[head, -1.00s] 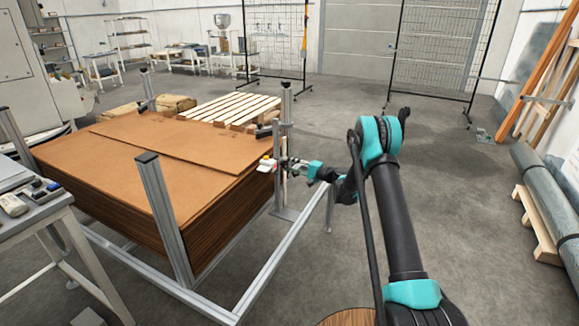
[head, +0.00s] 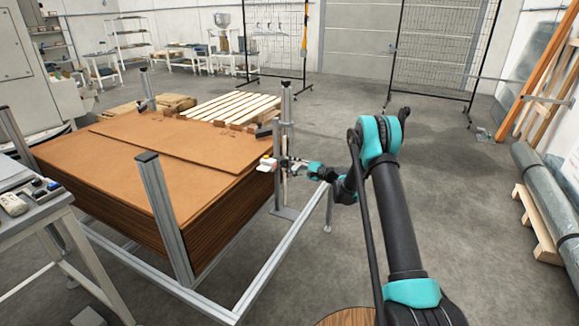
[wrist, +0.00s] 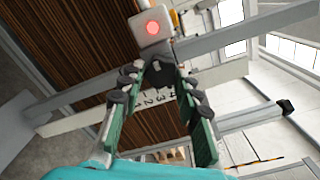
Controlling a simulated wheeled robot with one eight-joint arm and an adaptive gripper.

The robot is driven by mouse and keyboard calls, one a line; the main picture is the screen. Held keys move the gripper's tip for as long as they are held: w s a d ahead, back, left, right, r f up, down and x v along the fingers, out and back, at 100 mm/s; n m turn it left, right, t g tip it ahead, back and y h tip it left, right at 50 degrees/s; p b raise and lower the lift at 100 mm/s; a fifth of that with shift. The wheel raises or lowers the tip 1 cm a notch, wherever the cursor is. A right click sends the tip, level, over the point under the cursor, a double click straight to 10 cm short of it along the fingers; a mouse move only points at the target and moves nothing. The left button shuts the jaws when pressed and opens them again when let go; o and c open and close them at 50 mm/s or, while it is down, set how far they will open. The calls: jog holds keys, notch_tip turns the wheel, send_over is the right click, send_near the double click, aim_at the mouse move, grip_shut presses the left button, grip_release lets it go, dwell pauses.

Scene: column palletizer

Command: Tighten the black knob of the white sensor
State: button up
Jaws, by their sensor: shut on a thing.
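The white sensor (wrist: 152,28) with its lit red round face is at the top middle of the wrist view. In the head view the sensor (head: 267,163) is small, at the right corner of the board stack. The black knob (wrist: 158,74) sits just below the sensor in the wrist view, partly hidden by my fingertips. My gripper (wrist: 159,68) is shut on the knob, one finger on each side. In the head view my gripper (head: 287,164) reaches the sensor from the right.
A stack of brown boards (head: 150,160) stands inside a metal frame with upright posts (head: 165,218). A numbered scale (wrist: 157,98) shows behind my fingers in the wrist view. A table (head: 38,205) with small devices stands at the left.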

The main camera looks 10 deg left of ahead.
dwell(0.3)
jog(key=o, duration=1.2)
jog(key=shift+c, duration=0.2)
jog(key=shift+d, duration=0.15)
jog(key=v, duration=1.1)
jog(key=shift+s+d, duration=0.15)
jog(key=shift+d, duration=0.25)
